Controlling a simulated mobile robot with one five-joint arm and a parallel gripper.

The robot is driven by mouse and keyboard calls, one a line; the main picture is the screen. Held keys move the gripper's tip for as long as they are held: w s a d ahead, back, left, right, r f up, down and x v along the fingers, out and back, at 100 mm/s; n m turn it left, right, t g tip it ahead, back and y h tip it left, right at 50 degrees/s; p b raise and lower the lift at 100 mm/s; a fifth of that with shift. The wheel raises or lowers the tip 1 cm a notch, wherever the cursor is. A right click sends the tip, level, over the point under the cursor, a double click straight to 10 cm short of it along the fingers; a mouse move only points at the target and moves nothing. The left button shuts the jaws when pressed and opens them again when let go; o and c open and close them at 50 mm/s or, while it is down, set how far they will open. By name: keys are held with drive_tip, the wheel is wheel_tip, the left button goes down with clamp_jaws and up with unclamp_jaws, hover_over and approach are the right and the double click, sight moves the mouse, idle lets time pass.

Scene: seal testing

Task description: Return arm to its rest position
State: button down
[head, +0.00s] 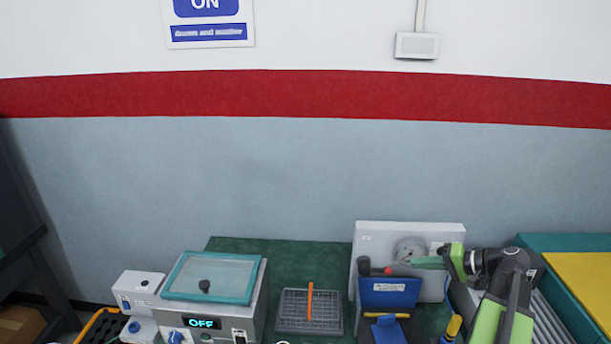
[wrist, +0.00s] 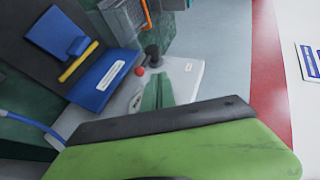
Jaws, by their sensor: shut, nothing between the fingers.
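My arm, green and dark grey, is at the right of the head view, bent over the bench. My gripper (head: 456,262) points left there, beside the right edge of a pale upright panel (head: 440,234).
Left on the bench stands a box with a teal-framed lid (head: 210,278) and an "OFF" display. A grey wire basket (head: 312,322) with an orange bar is mid-bench. A blue holder (head: 390,291) stands near the arm. A yellow-topped teal surface (head: 585,280) is right.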

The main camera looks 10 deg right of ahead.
drive_tip(key=w+a+n+g+y, duration=0.1)
drive_tip(key=w+a+n+g, duration=0.15)
drive_tip(key=a, duration=0.55)
drive_tip(key=w+a+n+g+y, duration=0.1)
drive_tip(key=w+a, duration=0.3)
drive_tip(key=a, duration=0.5)
drive_tip(key=s+a+f+n+g+h, duration=0.2)
drive_tip(key=a+f, duration=0.2)
drive_tip(key=a, duration=0.4)
drive_tip(key=s+a+f+n+g+h, duration=0.1)
drive_tip(key=a+f+g, duration=0.15)
drive_tip(key=a, duration=0.45)
drive_tip(key=s+a+f+n+g+h, duration=0.15)
drive_tip(key=a+f, duration=0.25)
drive_tip(key=a, duration=0.4)
drive_tip(key=s+d+f+m+h, duration=0.1)
drive_tip(key=d+f+h, duration=0.1)
drive_tip(key=d+h, duration=0.4)
drive_tip(key=shift+s+d+f, duration=0.3)
drive_tip(key=shift+s+d, duration=0.1)
drive_tip(key=shift+d, duration=0.15)
